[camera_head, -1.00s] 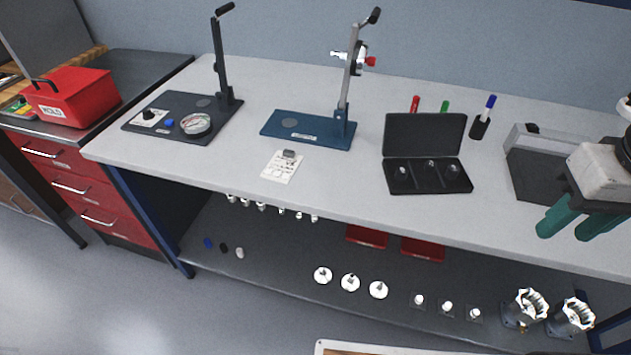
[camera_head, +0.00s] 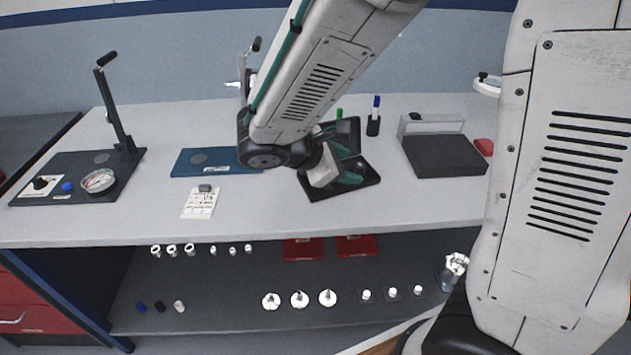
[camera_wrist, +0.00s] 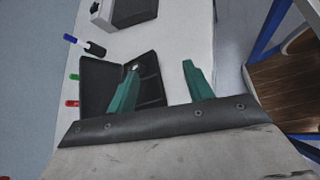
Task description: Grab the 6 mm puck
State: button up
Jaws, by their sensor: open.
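An open black case (camera_head: 318,190) stands on the grey bench, its lid raised at the back. Small metallic pieces sat in its slots in the earlier head view; my gripper now hides most of them. In the wrist view the case (camera_wrist: 149,85) shows one small bright piece (camera_wrist: 136,67) beside the left fingertip. I cannot tell which piece is the 6 mm puck; no size marking is legible. My gripper (camera_head: 347,165) is open over the case, teal fingers apart. In the wrist view my gripper (camera_wrist: 160,66) has its left finger over the case and its right finger beyond the tray's edge.
Pens stand behind the case, one in a black holder (camera_head: 373,126). A dark block (camera_head: 444,156) is to the right. A blue stand (camera_head: 200,162) and a labelled card (camera_head: 200,203) lie to the left. The lower shelf holds white discs (camera_head: 299,300) and red trays (camera_head: 303,249).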

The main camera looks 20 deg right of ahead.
jog(key=w+a+f+n+t, duration=0.1)
jog(key=w+a+f+n, duration=0.1)
jog(key=a+f+n, duration=0.1)
jog(key=w+a+f+n+t, duration=0.2)
jog(key=a+n, duration=0.1)
jog(key=w+a+f+n+t, duration=0.2)
jog(key=w+f, duration=0.1)
jog(key=shift+a+f+n+h, duration=0.3)
jog(key=shift+a+n, duration=0.1)
jog(key=shift+w+f+t, duration=0.2)
jog(key=shift+f+t, duration=0.05)
jog(key=shift+t, duration=0.05)
jog(key=x, duration=0.7)
jog(key=shift+s+d, duration=0.1)
jog(key=shift+d, duration=0.2)
jog(key=c, duration=1.1)
